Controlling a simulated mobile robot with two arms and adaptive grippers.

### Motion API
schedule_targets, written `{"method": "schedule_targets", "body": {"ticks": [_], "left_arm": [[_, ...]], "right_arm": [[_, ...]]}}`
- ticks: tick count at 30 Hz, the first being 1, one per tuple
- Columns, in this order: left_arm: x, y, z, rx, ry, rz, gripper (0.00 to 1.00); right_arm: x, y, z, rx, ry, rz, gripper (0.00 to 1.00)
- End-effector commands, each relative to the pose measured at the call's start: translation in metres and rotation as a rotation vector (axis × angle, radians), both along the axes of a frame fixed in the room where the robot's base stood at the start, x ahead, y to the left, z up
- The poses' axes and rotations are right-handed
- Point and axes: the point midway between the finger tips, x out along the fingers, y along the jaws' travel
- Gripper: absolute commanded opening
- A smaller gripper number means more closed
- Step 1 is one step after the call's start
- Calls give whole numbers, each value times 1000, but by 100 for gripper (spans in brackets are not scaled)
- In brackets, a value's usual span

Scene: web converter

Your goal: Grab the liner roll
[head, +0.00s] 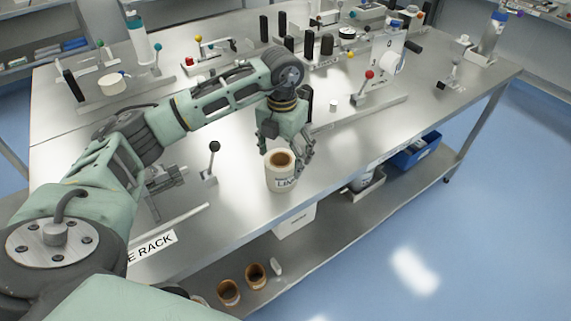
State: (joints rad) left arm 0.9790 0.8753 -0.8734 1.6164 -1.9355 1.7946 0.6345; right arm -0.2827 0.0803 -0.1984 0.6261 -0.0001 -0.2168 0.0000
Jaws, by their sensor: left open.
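The liner roll (281,179) is a short white roll with a brown core and a printed label, of which "LIN" can be read. It stands upright near the front edge of the steel table (330,150). My left gripper (285,158) points down at the roll from behind and above. Its fingers are open, with a dark finger at the roll's right side. I cannot tell whether the fingers touch the roll, and part of the far finger is hidden. My right gripper is not in view.
A lever with a black knob (214,147) stands left of the roll. A lever with a red knob (369,75) and black posts stand behind it. Brown-cored rolls (229,291) and a blue bin (416,151) sit on the lower shelf. The floor at right is clear.

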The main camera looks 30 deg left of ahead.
Motion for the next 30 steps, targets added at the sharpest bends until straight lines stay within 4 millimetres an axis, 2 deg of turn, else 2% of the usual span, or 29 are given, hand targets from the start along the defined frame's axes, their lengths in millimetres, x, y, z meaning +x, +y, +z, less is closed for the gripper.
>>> {"method": "schedule_targets", "body": {"ticks": [4, 9, 15, 22, 30], "left_arm": [[-1, 1, -15, -1, 3, -1, 80], [-2, 5, -38, 0, 6, -1, 80], [0, 6, -63, 0, 1, 0, 80], [0, 6, -65, -1, -2, -1, 80], [0, 6, -65, -1, -1, -1, 58]], "right_arm": [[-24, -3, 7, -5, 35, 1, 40], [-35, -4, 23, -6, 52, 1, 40], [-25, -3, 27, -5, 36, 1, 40], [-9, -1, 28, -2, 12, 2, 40], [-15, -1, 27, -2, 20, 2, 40]]}}
